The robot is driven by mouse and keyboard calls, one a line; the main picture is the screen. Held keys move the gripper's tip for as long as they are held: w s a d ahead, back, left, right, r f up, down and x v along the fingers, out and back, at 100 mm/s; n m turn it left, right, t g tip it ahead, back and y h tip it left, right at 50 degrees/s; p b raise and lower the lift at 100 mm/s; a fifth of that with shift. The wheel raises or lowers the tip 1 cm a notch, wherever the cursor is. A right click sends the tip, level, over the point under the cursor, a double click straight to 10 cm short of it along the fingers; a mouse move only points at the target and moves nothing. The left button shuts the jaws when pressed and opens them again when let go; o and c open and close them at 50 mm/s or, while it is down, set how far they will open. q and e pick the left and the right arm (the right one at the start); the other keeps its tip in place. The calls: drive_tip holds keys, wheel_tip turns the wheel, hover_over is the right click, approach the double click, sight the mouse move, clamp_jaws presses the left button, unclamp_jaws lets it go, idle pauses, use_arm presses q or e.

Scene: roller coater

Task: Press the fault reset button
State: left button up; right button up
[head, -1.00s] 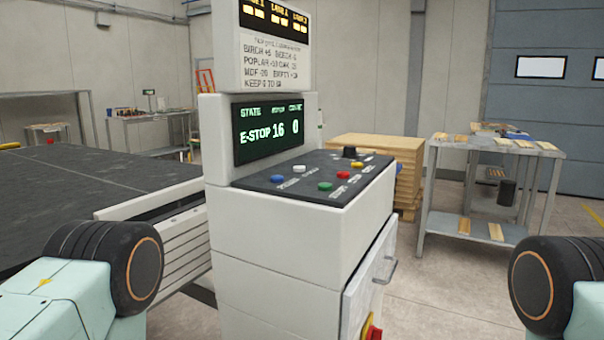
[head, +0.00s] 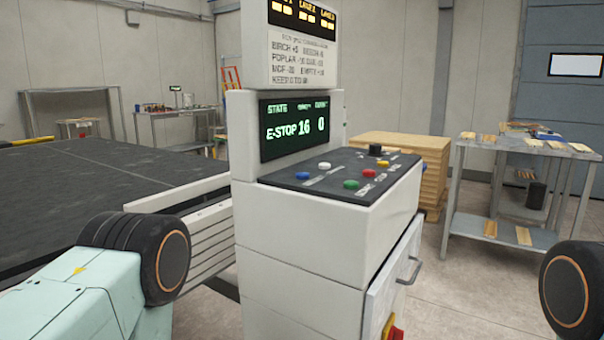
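The white control console (head: 300,225) stands in the middle of the head view. Its dark sloped panel (head: 335,186) carries a blue button (head: 302,176), a white button (head: 324,166), a green button (head: 350,184), a red button (head: 369,172), a yellow button (head: 384,165) and a black knob (head: 375,150). The labels are too small to tell which button is fault reset. The screen (head: 297,127) reads E-STOP, 16 and 0. Only arm parts of mine show at the lower left and lower right; both grippers are out of view.
A red knob on a yellow base (head: 393,331) sits low on the console front, partly cut off. A dark conveyor bed (head: 60,195) is at the left. Floor between console and table is clear.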

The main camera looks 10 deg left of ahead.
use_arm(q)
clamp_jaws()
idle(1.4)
